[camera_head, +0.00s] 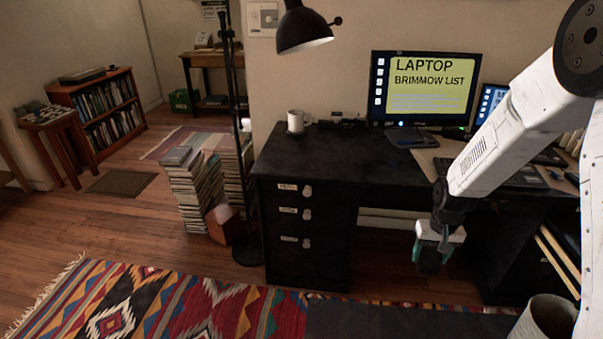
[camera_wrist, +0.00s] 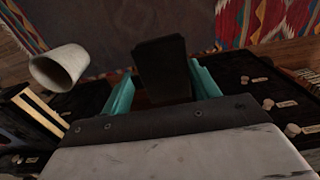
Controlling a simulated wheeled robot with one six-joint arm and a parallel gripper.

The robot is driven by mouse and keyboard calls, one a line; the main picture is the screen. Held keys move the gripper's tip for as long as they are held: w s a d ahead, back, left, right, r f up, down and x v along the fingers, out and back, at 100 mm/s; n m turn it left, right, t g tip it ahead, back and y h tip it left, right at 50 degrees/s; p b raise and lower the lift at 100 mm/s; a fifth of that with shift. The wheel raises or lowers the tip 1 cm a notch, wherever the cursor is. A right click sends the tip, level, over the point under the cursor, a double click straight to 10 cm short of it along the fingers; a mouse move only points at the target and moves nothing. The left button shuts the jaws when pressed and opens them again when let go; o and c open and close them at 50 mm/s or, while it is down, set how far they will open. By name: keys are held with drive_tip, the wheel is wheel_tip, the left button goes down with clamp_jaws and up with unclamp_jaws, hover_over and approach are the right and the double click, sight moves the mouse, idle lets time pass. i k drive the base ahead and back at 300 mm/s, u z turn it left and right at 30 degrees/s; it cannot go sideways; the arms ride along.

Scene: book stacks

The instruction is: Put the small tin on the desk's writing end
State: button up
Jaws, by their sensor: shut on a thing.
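My gripper (camera_head: 430,246) hangs in front of the black desk (camera_head: 340,156), below the level of its top. In the wrist view its teal fingers (camera_wrist: 162,84) stand on both sides of a dark, box-shaped thing (camera_wrist: 160,62), which I take for the small tin. The gripper is shut on it. In the head view the tin shows only as a dark shape below the fingers, hard to tell from the shadow. The desk top's left end is mostly bare. I see no label marking the writing end.
A white mug (camera_head: 297,121) stands on the desk's left rear. A monitor (camera_head: 425,89) and papers (camera_head: 437,158) are farther right. A black lamp (camera_head: 303,27) overhangs the desk. Book stacks (camera_head: 190,188) stand left of it. A pale bin (camera_head: 545,318) is on the floor at right.

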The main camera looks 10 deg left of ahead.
sight(356, 163)
drive_tip(key=u, duration=0.15)
drive_tip(key=k, duration=0.5)
drive_tip(key=u, duration=0.8)
drive_tip(key=i, duration=1.35)
drive_tip(key=z, duration=0.7)
